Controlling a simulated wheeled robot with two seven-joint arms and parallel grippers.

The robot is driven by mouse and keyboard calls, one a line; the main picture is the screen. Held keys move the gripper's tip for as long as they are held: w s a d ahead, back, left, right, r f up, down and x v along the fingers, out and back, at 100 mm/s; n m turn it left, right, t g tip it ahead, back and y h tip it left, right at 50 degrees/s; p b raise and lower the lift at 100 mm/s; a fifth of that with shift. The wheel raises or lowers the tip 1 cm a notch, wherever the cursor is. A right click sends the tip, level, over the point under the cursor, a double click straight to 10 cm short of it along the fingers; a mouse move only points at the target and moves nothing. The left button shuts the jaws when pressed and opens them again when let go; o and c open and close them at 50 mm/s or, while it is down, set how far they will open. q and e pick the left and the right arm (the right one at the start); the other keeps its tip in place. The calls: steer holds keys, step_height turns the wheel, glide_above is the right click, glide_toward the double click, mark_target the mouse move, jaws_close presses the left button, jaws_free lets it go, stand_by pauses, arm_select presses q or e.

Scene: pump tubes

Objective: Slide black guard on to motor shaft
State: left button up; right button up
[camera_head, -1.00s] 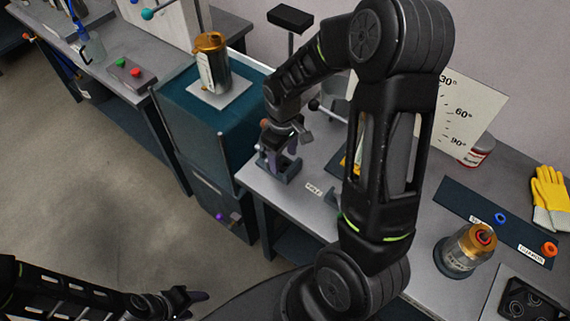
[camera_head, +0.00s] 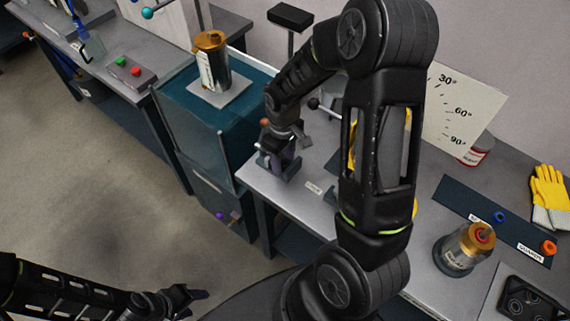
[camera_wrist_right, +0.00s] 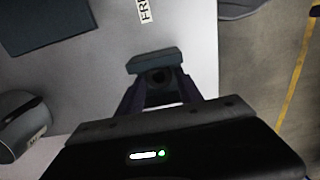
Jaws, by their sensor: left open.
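My right gripper (camera_head: 281,164) points down at a small blue-grey fixture (camera_head: 292,173) at the left end of the bench. In the wrist view its two purple fingers (camera_wrist_right: 160,92) stand either side of a dark round part (camera_wrist_right: 158,78), in front of the blue-grey block (camera_wrist_right: 154,60). I cannot tell whether they grip it, or whether it is the black guard. One copper-topped motor (camera_head: 211,62) stands upright on the teal cabinet; another (camera_head: 465,248) stands on the right of the bench. My left gripper (camera_head: 188,297) is open and empty, low over the floor.
A dark mat (camera_head: 470,203) labelled for guards bears a blue ring (camera_head: 499,216) and an orange ring (camera_head: 548,247). Yellow gloves (camera_head: 549,190), an angle board (camera_head: 458,110) and a red-and-white tin (camera_head: 478,150) stand at the back. My right arm hides the bench's middle.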

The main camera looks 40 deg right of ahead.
jaws_close()
stand_by(0.4)
step_height(320, 180, up, 10)
steer(key=shift+b, duration=0.45)
stand_by(0.5)
steer(key=w+a+r+m, duration=0.2)
steer(key=w+a+m, duration=0.1)
steer(key=w+a, duration=0.7)
steer(key=shift+w+a+r, duration=0.15)
steer(key=shift+a+r, duration=0.05)
steer(key=shift+a, duration=0.95)
